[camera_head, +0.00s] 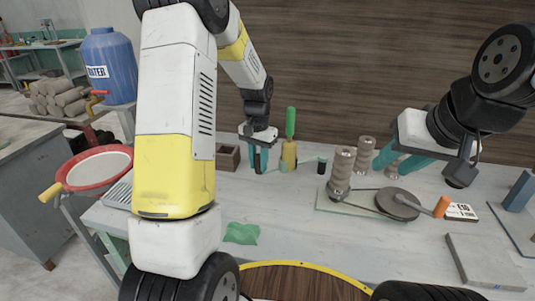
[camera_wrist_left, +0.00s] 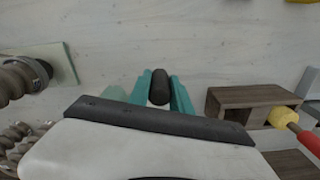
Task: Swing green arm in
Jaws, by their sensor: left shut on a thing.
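My left gripper (camera_head: 262,158) is at the back of the bench, low over the top. In the left wrist view its teal fingers (camera_wrist_left: 160,92) are closed on both sides of a black knob (camera_wrist_left: 159,87). A pale green part (camera_wrist_left: 115,93) lies beside the fingers there, partly hidden. In the head view a small green piece (camera_head: 283,167) stands just right of this gripper, with a thin green bar reaching right to a dark cylinder (camera_head: 322,166). How the knob joins the green arm is unclear. My right gripper (camera_head: 397,160) hangs apart over the bench at right, its teal fingers spread.
A wooden box (camera_head: 228,156) stands left of the left gripper. A yellow holder with a green handle (camera_head: 290,124) stands behind. Ribbed rollers (camera_head: 340,172) and a grey disc crank (camera_head: 397,203) are at right. A green scrap (camera_head: 241,233) lies in front; the middle bench is mostly clear.

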